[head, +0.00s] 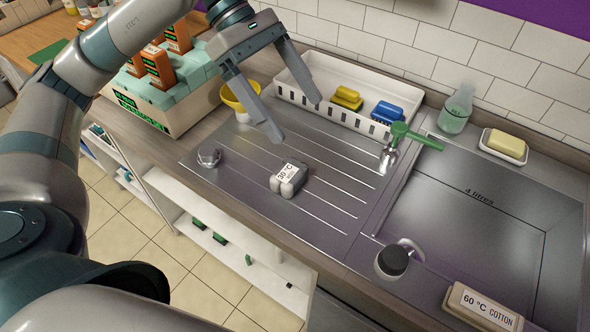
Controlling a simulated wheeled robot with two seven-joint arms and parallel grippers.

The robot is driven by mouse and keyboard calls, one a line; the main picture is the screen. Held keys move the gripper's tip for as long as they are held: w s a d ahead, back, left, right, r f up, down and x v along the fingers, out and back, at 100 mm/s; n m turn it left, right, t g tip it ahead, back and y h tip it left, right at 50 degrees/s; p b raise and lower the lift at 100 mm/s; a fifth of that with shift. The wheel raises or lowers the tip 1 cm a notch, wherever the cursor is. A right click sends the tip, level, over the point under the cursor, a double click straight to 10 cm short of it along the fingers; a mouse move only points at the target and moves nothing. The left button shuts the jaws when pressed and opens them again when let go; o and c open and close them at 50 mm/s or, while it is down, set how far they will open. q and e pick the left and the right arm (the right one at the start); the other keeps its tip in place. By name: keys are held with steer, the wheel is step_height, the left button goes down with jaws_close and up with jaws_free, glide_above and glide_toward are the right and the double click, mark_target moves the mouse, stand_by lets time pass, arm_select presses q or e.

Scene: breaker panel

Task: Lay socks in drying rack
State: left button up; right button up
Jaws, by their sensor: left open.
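A small grey paired bundle with a white "30 °C" label (289,179), which may be the socks, lies on the ridged metal drainer (330,205). A white slotted tray (340,116), probably the drying rack, stands at the back against the tiles. It holds a yellow item (347,97) and a blue item (387,112); whether these are socks I cannot tell. My left gripper (298,121) is open and empty, its fingers pointing down above the drainer, between the tray and the grey bundle. My right gripper is not in view.
A sink (480,215) lies at right, beside a green-handled tap (415,137). A "60 °C cotton" block (484,306) is at the front right. A yellow bowl (241,100) and a crate (175,120) of orange packs stand at left. The drainer around the bundle is largely clear.

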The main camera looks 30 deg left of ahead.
arm_select(q)
steer(key=w+a+f+m+y, duration=0.1)
steer(key=a+f+y, duration=0.2)
steer(key=a, duration=0.4)
steer(key=shift+a+f+t+y, duration=0.25)
steer(key=shift+f+t+y, duration=0.15)
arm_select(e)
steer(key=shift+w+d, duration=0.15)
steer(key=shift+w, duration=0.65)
arm_select(q)
steer(key=shift+w+f, duration=0.1)
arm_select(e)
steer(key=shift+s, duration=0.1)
arm_select(q)
steer(key=p, duration=0.3)
glide_above(289, 170)
steer(key=a, duration=0.2)
steer(key=f, duration=0.9)
steer(key=shift+s+f, duration=0.3)
steer(key=shift+f, duration=0.1)
steer(key=shift+d+f, duration=0.2)
steer(key=shift+f, duration=0.45)
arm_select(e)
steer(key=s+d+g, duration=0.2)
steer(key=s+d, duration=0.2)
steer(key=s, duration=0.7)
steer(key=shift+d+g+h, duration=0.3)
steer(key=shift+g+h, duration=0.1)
